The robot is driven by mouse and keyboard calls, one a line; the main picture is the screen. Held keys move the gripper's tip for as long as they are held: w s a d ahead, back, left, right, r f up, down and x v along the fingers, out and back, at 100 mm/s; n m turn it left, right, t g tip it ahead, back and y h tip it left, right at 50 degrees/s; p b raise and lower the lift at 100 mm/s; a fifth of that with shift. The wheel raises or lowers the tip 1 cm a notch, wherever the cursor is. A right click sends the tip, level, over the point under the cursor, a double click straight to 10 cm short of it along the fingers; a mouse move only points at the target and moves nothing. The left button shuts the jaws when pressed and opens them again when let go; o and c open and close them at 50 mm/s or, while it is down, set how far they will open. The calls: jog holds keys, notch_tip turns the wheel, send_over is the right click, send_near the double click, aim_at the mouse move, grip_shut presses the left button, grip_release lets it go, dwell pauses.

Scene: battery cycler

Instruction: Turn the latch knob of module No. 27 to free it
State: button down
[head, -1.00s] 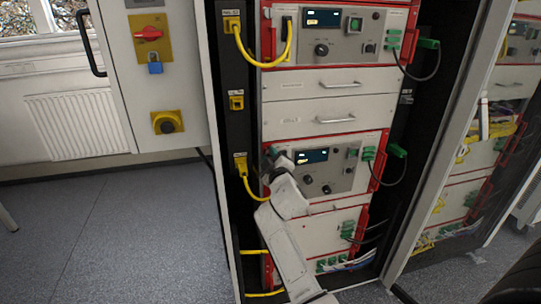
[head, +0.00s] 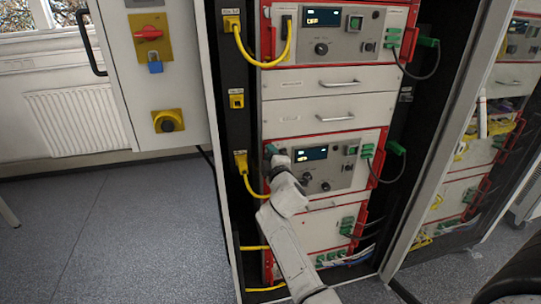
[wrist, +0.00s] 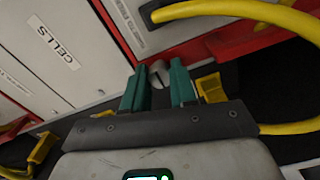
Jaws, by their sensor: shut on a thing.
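My gripper (wrist: 158,84) has two green fingers closed around a small grey round knob (wrist: 158,70) at the edge of a red-framed panel in the wrist view. A dark slot line shows on the knob. In the head view my gripper (head: 271,150) reaches the upper left corner of the lower red-framed module (head: 345,174), left of its display. The knob is hidden there by the gripper. I cannot read a module number.
A yellow cable (head: 249,183) hangs just left of the gripper, and yellow cable also crosses the wrist view (wrist: 240,12). Blank drawers (head: 322,118) and another red-framed module (head: 335,38) sit above. Green connectors (head: 395,148) are at the right.

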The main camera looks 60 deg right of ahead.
jog(key=c, duration=0.9)
grip_release()
jog(key=v, duration=1.1)
jog(key=shift+w+f, duration=0.1)
jog(key=s+a+f+m+g+y, duration=0.3)
jog(key=a+f+y, duration=0.1)
jog(key=a+f, duration=0.4)
jog(key=s+a+f+m+g+y, duration=0.2)
jog(key=a+f+y, duration=0.2)
jog(key=a+f, duration=0.4)
jog(key=s+a+f+g+y, duration=0.4)
jog(key=s+a+g+y, duration=0.1)
jog(key=s+a, duration=0.8)
jog(key=a, duration=0.2)
jog(key=shift+a+m+g, duration=0.3)
jog(key=shift+a+g, duration=0.1)
